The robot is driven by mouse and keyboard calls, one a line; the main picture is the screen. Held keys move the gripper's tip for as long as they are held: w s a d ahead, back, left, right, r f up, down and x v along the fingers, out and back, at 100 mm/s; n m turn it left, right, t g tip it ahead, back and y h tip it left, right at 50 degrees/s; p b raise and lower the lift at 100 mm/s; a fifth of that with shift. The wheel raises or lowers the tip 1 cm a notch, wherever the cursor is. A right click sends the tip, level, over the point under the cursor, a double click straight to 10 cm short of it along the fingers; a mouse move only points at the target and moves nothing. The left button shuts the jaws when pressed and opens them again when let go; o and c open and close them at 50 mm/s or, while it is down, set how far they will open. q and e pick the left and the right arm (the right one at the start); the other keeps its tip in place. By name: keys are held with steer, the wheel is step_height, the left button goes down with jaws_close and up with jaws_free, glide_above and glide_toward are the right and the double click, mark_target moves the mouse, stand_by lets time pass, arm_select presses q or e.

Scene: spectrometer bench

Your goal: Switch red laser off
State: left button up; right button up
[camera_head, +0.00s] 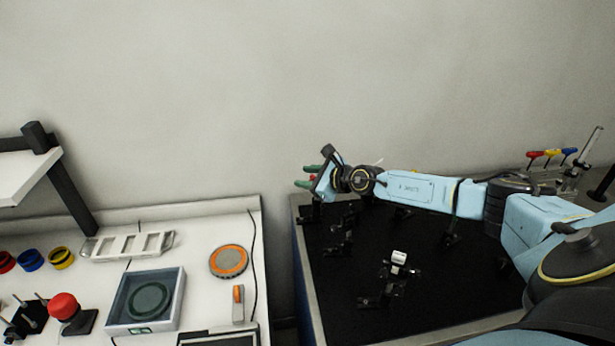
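My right gripper (304,176) is at the far left corner of the black optical table, its arm reaching in from the right. Its two green fingertips point left and stand apart with a gap between them. A dark mount (309,213) stands just below the gripper at the table's left edge, partly covered. I cannot clearly make out the red laser or its switch. My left gripper is out of view.
The black optical table (360,270) carries several small optical mounts (398,262). On the left, a white bench (205,290) holds a red button (63,306), an orange-rimmed disc (229,261) and a glass-topped box (146,300). Screwdrivers (551,153) stand at the back right.

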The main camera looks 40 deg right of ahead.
steer(key=shift+r, duration=0.1)
step_height(320, 180, up, 10)
steer(key=p, duration=0.2)
stand_by(0.5)
stand_by(0.5)
